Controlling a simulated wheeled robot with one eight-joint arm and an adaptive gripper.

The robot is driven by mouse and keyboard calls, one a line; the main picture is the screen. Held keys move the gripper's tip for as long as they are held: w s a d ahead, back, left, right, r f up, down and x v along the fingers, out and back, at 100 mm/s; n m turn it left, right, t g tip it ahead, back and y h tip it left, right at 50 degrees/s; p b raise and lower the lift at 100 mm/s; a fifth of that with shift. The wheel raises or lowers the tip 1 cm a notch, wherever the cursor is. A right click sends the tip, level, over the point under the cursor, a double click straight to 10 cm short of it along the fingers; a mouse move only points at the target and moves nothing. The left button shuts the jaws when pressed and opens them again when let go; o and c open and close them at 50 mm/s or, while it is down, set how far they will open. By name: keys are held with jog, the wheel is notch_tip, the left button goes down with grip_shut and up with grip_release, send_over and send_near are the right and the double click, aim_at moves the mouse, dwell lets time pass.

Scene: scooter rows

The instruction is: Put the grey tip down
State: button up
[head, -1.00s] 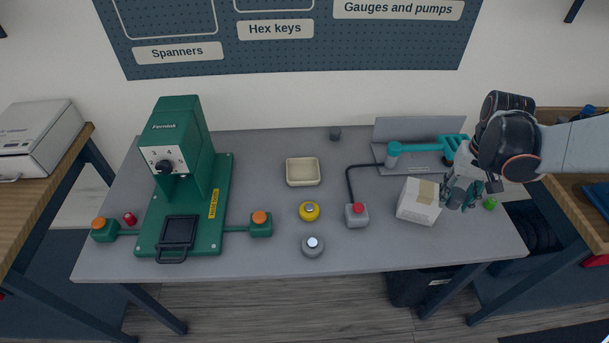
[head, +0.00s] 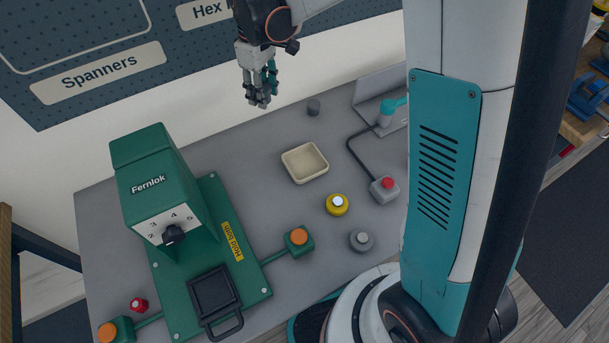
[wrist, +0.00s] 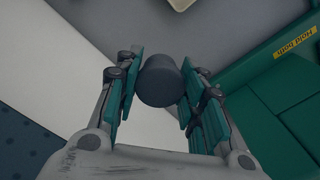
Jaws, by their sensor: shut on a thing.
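My gripper (head: 260,98) is raised at the back of the grey bench, in front of the wall, in the head view. In the wrist view its teal-padded fingers (wrist: 158,95) are closed around a dark grey, rounded cylinder, the grey tip (wrist: 161,83). The tip is clear of the bench top, and its far end is hidden in this view. In the head view the tip is too small to make out clearly between the fingers.
A green press (head: 160,190) stands at the left. Bare bench lies between press and tray.

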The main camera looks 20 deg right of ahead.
aim_at(267, 147)
jog(key=shift+w+a+n, duration=0.2)
jog(key=shift+a+n, duration=0.2)
jog(key=shift+a, duration=0.15)
notch_tip(267, 147, down, 20)
jog(key=b, duration=0.6)
jog(key=shift+s+r, duration=0.1)
jog(key=shift+r, duration=0.15)
jog(key=shift+f+b, duration=0.15)
jog(key=shift+b, duration=0.25)
jog(key=o, duration=1)
jog(key=shift+c, duration=0.2)
